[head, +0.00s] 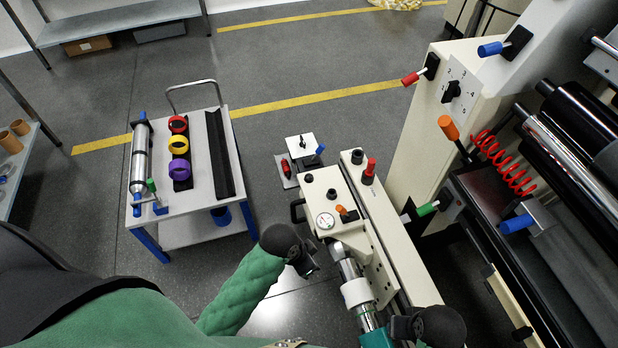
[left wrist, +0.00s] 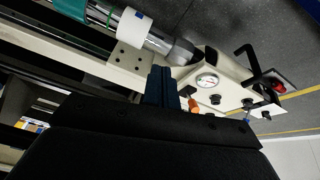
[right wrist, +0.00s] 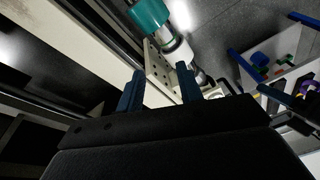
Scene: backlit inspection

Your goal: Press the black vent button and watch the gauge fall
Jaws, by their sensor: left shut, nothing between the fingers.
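The round white gauge (head: 325,220) sits on the cream box of the machine; it also shows in the left wrist view (left wrist: 207,81). Its needle is too small to read. Black round knobs stand on the box beyond the gauge, one nearer (head: 332,194) and one farther (head: 309,179); I cannot tell which is the vent button. A black knob also shows beside the gauge in the left wrist view (left wrist: 215,99). My left gripper (head: 306,264) is shut and empty, near the gauge end of the box, apart from the knobs. My right gripper (right wrist: 160,88) is open and empty.
An orange lever (head: 341,209) sits beside the gauge. A red-topped knob (head: 370,167) stands on the cream rail. A metal cylinder with a white band (head: 357,292) runs toward me. The tall machine (head: 420,150) bounds the right. A cart (head: 206,218) stands left, with floor between.

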